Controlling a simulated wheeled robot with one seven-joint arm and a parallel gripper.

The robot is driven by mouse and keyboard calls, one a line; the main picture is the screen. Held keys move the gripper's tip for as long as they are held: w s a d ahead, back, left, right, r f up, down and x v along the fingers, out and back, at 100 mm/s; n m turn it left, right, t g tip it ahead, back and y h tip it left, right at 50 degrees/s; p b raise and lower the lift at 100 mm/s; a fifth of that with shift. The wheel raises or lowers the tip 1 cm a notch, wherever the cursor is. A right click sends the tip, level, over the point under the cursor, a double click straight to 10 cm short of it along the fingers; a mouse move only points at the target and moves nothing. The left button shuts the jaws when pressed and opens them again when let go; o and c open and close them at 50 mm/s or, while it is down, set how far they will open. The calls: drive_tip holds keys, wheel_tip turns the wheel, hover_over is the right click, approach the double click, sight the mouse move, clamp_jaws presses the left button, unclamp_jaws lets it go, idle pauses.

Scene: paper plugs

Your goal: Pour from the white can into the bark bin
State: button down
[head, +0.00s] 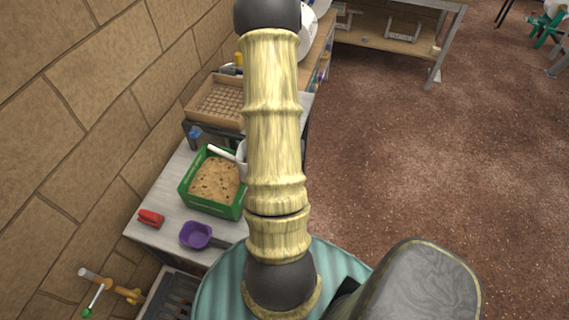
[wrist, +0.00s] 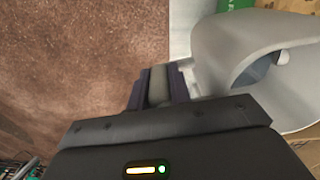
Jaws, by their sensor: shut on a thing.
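The white can (wrist: 222,40) fills the right of the wrist view, with its open mouth facing partly toward the camera. My gripper (wrist: 160,88) is shut at the can's left side, on what looks like its handle; the exact contact is hard to see. In the head view my arm hides my gripper and most of the can; a bit of its white body (head: 242,158) and a pale spout (head: 222,151) show over the bark bin (head: 186,187). The bin is green and holds tan, speckled material. Its edge also shows in the wrist view (wrist: 234,5).
The bin stands on a narrow grey bench (head: 165,240) along the stone wall. A purple scoop (head: 196,235) and a red object (head: 151,218) lie in front of it. A brown gridded tray (head: 217,102) and a small blue item (head: 194,137) are behind. Floor at right is open.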

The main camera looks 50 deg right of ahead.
drive_tip(key=shift+s+f+b, duration=0.1)
drive_tip(key=shift+f+b, duration=0.3)
drive_tip(key=shift+f, duration=0.3)
drive_tip(key=shift+r+p, duration=0.6)
drive_tip(key=shift+p, duration=0.2)
wheel_tip(320, 180, up, 3)
drive_tip(key=g+p, duration=0.1)
drive_tip(key=p, duration=0.4)
drive_tip(key=shift+g+h+p, duration=0.3)
drive_tip(key=shift+h+p, duration=0.05)
drive_tip(key=shift+h, duration=0.05)
drive_tip(key=shift+s+f, duration=0.1)
drive_tip(key=shift+f, duration=0.15)
drive_tip(key=shift+r, duration=0.1)
drive_tip(key=shift+s+d+r+g+h, duration=0.15)
drive_tip(key=shift+r+g, duration=0.1)
drive_tip(key=shift+r, duration=0.35)
drive_tip(key=shift+s+a+r+g+h, duration=0.15)
drive_tip(key=shift+r+g, duration=0.1)
drive_tip(key=shift+r, duration=0.35)
drive_tip(key=shift+d, duration=0.1)
drive_tip(key=shift+r, duration=0.1)
